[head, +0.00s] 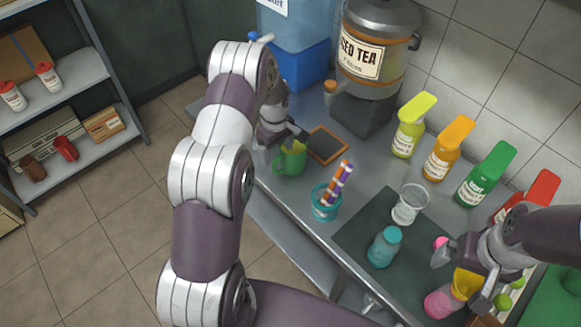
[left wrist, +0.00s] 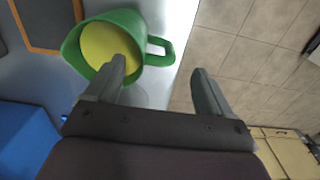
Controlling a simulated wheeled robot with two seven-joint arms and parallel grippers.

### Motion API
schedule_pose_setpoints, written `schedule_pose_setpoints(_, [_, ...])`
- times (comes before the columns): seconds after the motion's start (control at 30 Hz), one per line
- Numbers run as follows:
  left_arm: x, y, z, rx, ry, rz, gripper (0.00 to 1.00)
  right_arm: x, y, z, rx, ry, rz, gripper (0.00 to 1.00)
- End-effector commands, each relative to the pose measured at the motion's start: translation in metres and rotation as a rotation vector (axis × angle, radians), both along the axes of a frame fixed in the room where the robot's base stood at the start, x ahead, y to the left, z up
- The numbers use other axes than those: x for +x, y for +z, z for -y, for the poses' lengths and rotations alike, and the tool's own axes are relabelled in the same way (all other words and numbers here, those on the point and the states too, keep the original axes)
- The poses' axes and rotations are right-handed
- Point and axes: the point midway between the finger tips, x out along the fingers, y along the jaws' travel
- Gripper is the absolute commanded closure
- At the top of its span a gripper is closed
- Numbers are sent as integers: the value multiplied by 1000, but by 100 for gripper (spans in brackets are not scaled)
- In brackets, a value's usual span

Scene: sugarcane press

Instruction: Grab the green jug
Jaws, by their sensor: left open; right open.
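The green jug (head: 290,160) stands upright near the left edge of the metal counter. In the left wrist view the jug (left wrist: 72,50) shows its yellow inside, and its handle points right, toward the gap between my fingers. My left gripper (head: 284,137) is open just above and beside the jug. In the left wrist view one finger of the left gripper (left wrist: 158,80) overlaps the jug's mouth and the other is over the floor beyond the counter; contact cannot be told. My right gripper (head: 463,268) is open at the right, by a pink bottle with a yellow cap (head: 440,302).
Several coloured bottles line the wall. A blue container (left wrist: 25,135) is nearby.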

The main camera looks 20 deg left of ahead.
Motion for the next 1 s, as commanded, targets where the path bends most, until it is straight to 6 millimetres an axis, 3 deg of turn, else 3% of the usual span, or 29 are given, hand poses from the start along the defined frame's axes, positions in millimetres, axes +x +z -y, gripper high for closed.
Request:
schedule_pose_setpoints(0.3, [1,-56,5,0,-1,0,17,0,-42,0,0,0,1,0])
schedule_pose_setpoints(0.53, [2,-54,5,0,-2,2,17,0,-39,0,0,0,1,0])
schedule_pose_setpoints(0.57, [2,-54,5,0,-2,2,24,0,-39,0,0,0,1,0])
schedule_pose_setpoints(0.8, [2,-54,5,1,-2,1,100,0,-39,0,0,0,1,0])
schedule_pose_setpoints(1.0, [2,-53,5,1,-1,4,100,0,-39,0,0,0,1,0])
